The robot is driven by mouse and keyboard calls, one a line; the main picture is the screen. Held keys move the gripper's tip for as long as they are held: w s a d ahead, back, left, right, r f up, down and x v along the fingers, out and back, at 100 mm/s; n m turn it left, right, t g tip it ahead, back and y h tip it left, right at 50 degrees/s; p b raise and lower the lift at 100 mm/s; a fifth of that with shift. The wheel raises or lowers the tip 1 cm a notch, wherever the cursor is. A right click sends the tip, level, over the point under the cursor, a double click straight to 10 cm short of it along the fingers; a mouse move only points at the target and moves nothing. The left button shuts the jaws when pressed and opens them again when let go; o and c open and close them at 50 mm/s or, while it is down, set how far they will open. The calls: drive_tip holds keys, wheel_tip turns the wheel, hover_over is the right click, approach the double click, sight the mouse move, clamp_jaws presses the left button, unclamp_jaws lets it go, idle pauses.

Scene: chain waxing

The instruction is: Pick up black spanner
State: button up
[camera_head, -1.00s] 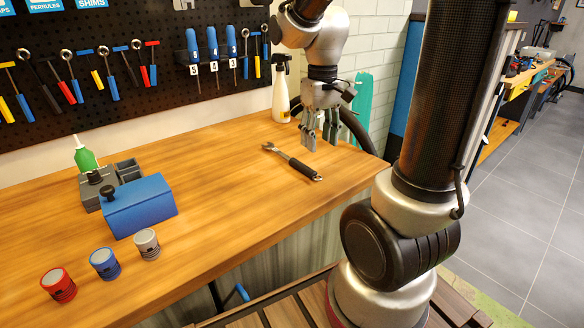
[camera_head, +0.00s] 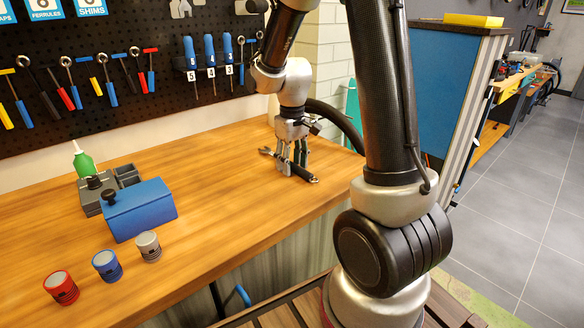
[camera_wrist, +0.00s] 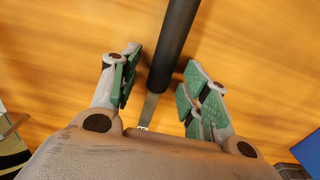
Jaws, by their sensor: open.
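The black spanner (camera_head: 304,174) lies on the wooden bench, its metal open end to the left and its black handle to the right. My gripper (camera_head: 291,166) is pointed down over it, in front of its middle part. In the wrist view the black handle (camera_wrist: 174,45) runs between the green-padded fingers of my open gripper (camera_wrist: 160,92), with a gap on both sides. The metal shank (camera_wrist: 149,107) shows below the handle, and the spanner's head is hidden behind the gripper body.
A blue box (camera_head: 140,210) with a black knob stands left on the bench (camera_head: 215,215), beside a grey holder (camera_head: 92,198) and green bottle (camera_head: 84,164). The bench between box and spanner is clear.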

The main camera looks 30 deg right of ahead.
clamp_jaws()
